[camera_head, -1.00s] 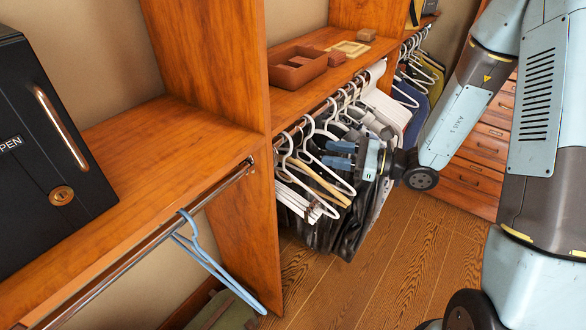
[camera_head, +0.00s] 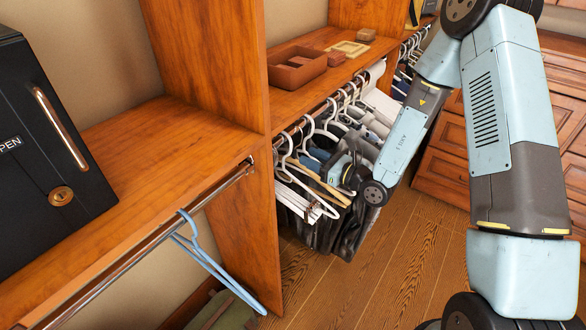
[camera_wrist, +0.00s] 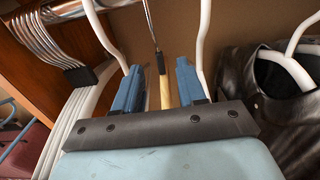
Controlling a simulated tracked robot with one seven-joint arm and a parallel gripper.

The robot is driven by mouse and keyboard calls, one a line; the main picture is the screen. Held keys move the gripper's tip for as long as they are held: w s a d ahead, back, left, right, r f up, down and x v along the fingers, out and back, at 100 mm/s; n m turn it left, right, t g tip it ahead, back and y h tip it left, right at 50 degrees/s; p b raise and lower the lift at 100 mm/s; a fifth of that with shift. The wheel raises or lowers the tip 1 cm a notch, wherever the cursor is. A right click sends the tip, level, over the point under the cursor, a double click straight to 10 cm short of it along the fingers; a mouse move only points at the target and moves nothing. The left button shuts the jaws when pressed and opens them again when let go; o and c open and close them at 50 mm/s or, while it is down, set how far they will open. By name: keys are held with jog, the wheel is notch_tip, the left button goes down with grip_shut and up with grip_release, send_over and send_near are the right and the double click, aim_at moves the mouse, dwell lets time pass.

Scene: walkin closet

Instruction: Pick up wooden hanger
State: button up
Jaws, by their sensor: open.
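The wooden hanger (camera_head: 328,188) hangs among white hangers on the rod under the middle shelf, its light tan bar slanting down to the right. In the wrist view, the wooden hanger (camera_wrist: 166,93) shows as a narrow tan end with a dark sleeve and metal hook above it. My gripper (camera_wrist: 160,82) is open, with one blue finger on each side of this hanger and visible gaps between. In the head view, my gripper is among the hangers and partly hidden by them.
White hangers (camera_head: 297,166) hang close on the near side, and dark clothes (camera_wrist: 283,100) hang to the right in the wrist view. The shelf (camera_head: 290,97) lies above the rod. A blue hanger (camera_head: 205,262) hangs apart at front left.

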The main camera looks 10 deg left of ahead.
aim_at(294, 149)
jog(key=shift+x, duration=3.4)
jog(key=shift+r, duration=0.2)
jog(key=shift+c, duration=0.4)
jog(key=shift+d, duration=0.1)
grip_shut()
